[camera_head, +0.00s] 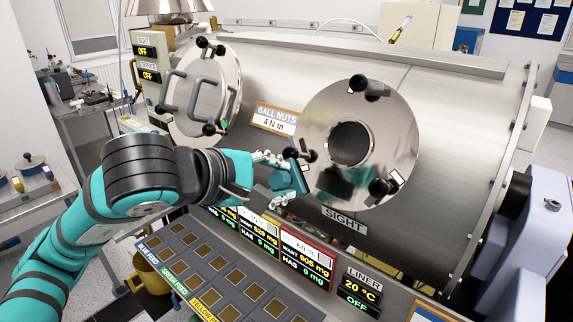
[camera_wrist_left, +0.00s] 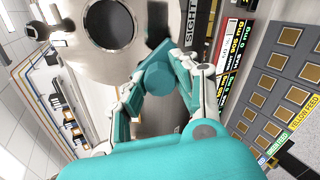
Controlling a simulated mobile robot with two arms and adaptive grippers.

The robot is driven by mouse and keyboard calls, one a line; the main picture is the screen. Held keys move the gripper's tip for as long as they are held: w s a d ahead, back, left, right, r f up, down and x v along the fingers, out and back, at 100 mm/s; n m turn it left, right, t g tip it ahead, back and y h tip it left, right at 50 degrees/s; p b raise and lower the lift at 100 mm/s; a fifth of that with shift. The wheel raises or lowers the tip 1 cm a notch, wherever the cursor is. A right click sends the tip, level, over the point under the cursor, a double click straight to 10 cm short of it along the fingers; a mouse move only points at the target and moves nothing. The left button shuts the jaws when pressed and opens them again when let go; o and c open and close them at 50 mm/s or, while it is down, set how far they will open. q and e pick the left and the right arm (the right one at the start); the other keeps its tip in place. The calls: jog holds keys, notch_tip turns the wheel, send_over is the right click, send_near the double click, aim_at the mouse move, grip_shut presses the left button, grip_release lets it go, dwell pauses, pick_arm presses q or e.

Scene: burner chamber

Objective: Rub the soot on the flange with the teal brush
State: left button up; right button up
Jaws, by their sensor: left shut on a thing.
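The polished round sight flange (camera_head: 390,125) faces me on the steel chamber, with a dark round opening in its middle. It also shows at the top of the left wrist view (camera_wrist_left: 80,40). Black ball nuts sit around its rim, one at the lower right (camera_head: 383,187). A dark, teal-tinged smear shows below the opening; I cannot tell soot from reflection. My left gripper (camera_head: 287,177) is shut on the teal brush (camera_wrist_left: 155,78), just left of the flange's lower left rim. The brush's bristles are hidden, and I cannot tell whether it touches the flange. My right gripper is not in view.
A second round door (camera_head: 205,92) with handles and black nuts is at the left. A "BALL NUTS 4 N m" sign (camera_head: 275,119) is between the two. Lit displays (camera_head: 302,260) and a feed panel of square compartments (camera_head: 215,262) lie below my left gripper.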

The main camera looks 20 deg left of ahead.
aim_at(294, 179)
pick_arm(q)
jog(key=shift+r, duration=0.1)
jog(key=shift+w+f, duration=0.3)
jog(key=shift+w, duration=0.15)
jog(key=x, duration=0.3)
jog(key=shift+d+b, duration=0.1)
jog(key=shift+b, duration=0.2)
jog(key=shift+w+d+f, duration=0.15)
jog(key=shift+w+f, duration=0.1)
jog(key=shift+w, duration=0.35)
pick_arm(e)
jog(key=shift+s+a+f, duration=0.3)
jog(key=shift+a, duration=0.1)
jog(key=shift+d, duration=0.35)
pick_arm(q)
jog(key=shift+b+x, duration=0.7)
jog(key=shift+x, duration=0.3)
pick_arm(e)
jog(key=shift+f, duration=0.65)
